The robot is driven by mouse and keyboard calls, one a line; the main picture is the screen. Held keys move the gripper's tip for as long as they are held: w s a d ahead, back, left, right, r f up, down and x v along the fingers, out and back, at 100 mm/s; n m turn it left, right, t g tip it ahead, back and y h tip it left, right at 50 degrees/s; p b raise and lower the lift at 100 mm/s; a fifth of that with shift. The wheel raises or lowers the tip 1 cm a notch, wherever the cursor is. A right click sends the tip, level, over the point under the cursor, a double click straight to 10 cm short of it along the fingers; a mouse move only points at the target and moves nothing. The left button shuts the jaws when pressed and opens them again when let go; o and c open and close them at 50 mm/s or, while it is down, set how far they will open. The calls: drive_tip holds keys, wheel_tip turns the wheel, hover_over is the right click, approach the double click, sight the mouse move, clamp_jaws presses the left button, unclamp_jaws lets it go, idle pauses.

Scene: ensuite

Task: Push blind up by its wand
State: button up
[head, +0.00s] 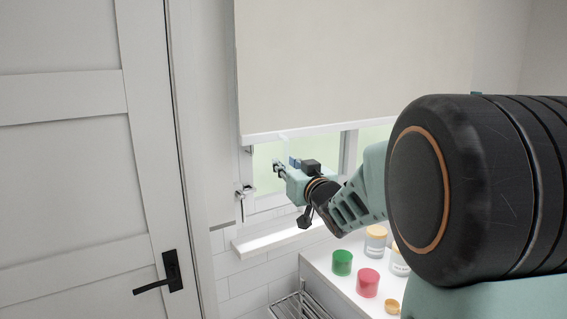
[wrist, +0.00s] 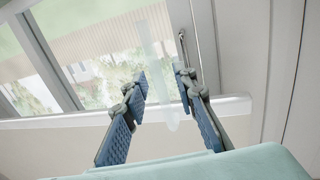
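The cream blind (head: 350,65) hangs over the upper part of the window in the head view, its bottom edge around the middle of the picture. Its pale rail (wrist: 235,106) crosses the wrist view. A pale, see-through strip that looks like the wand (wrist: 158,50) runs from the rail between my fingers. My gripper (head: 278,170) is in front of the window just below the blind's edge. In the wrist view my gripper (wrist: 161,80) is open, one finger on each side of the strip, with gaps showing.
A white door (head: 75,150) with a black handle (head: 165,278) stands at the left. A metal window handle (head: 243,191) is left of my gripper. A sill (head: 275,240) lies below. A green cup (head: 342,262), a red cup (head: 367,283) and jars stand on a white counter.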

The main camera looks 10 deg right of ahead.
drive_tip(key=shift+c, duration=0.2)
clamp_jaws()
drive_tip(key=shift+r, duration=0.15)
